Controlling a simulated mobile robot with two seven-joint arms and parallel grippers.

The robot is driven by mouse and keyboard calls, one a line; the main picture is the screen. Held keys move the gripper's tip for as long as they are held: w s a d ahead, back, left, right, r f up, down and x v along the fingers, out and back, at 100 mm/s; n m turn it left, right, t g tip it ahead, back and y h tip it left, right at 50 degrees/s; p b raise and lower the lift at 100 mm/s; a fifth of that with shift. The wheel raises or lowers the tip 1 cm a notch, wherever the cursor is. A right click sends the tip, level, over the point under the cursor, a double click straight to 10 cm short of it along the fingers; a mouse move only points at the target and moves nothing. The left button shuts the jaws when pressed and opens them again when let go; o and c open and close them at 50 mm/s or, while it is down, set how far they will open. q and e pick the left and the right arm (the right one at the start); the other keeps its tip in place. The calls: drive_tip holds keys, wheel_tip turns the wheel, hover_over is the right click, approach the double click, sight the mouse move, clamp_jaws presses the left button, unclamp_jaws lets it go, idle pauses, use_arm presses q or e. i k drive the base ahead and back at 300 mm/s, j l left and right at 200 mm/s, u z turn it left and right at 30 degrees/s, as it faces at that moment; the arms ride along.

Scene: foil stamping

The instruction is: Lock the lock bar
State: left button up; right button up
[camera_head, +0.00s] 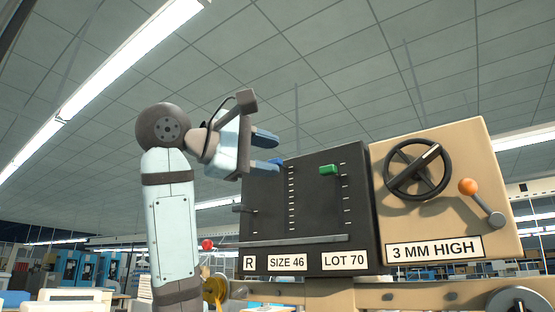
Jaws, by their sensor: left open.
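A black panel (350,225) with slots and white tick marks stands in front of me. A long grey bar (300,241) lies across its lower part, just above the labels; it looks like the lock bar, but I cannot tell for certain or whether it is locked. My left gripper (272,152) is at the panel's upper left, its two blue fingers apart and pointing right. A blue knob (278,161) shows by the lower fingertip; I cannot tell whether they touch. A green knob (329,169) sits high on the right slot. My right gripper is out of view.
A beige panel (478,150) on the right carries a black handwheel (417,170) and a lever with an orange ball (468,186). A grey tab (241,209) sticks out at the black panel's left edge. A red ball (207,245) is lower left. Labels read R, SIZE 46, LOT 70, 3 MM HIGH.

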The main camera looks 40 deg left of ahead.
sight(207, 245)
drive_tip(key=k, duration=1)
